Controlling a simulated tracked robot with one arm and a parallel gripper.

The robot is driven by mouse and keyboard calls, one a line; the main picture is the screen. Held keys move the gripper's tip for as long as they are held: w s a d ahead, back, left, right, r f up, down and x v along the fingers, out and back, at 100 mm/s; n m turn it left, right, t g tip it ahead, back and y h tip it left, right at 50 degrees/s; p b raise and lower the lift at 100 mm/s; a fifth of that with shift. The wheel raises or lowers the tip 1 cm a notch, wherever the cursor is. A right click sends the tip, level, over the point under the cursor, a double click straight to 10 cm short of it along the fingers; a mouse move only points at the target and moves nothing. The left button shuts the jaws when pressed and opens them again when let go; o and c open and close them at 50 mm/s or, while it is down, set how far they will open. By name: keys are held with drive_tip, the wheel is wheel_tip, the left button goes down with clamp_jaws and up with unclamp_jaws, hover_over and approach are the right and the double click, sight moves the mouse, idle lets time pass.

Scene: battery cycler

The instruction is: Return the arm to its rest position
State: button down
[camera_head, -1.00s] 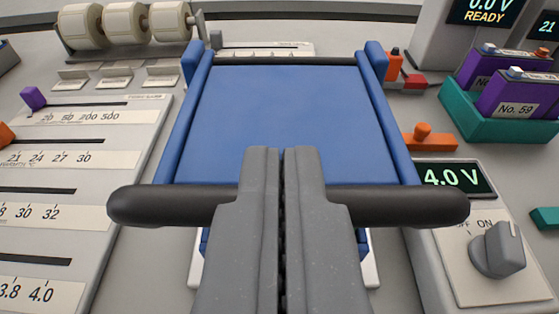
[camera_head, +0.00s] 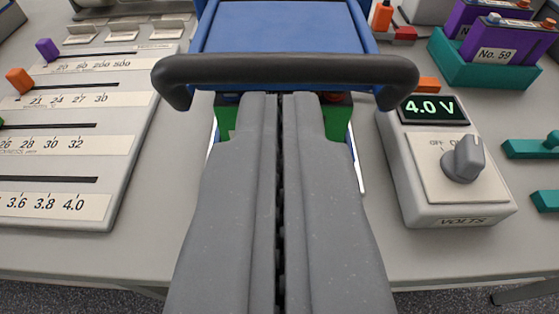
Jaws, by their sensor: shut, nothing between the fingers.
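My gripper (camera_head: 279,100) is shut with its two grey fingers pressed together, and nothing shows between them. It points forward over the table, in front of a blue lid (camera_head: 285,30) with a black bar handle (camera_head: 285,70). The fingertips show just below the handle in the picture; I cannot tell whether they touch it. Beneath the lid, green parts (camera_head: 226,121) show on both sides of the fingers. The fingers hide the middle of this unit.
A slider panel (camera_head: 75,145) stands at left. At right are a voltage box (camera_head: 450,195) with a knob (camera_head: 464,159) and a 4.0 V display, a teal tray (camera_head: 478,68) with purple batteries (camera_head: 500,40), and teal pieces (camera_head: 540,148). The table's front edge (camera_head: 100,277) is near.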

drive_tip(key=s+r, duration=0.5)
drive_tip(key=r, duration=0.6)
drive_tip(key=s+r, duration=0.5)
drive_tip(key=r, duration=0.7)
drive_tip(key=s+r, duration=0.4)
drive_tip(key=r, duration=0.8)
drive_tip(key=shift+s+d+r+b, duration=0.15)
drive_tip(key=shift+s+d+b, duration=0.05)
drive_tip(key=shift+s+b, duration=0.25)
drive_tip(key=shift+w, duration=0.1)
wheel_tip(320, 180, down, 14)
drive_tip(key=s+b, duration=0.1)
drive_tip(key=b, duration=1.3)
drive_tip(key=shift+s, duration=0.25)
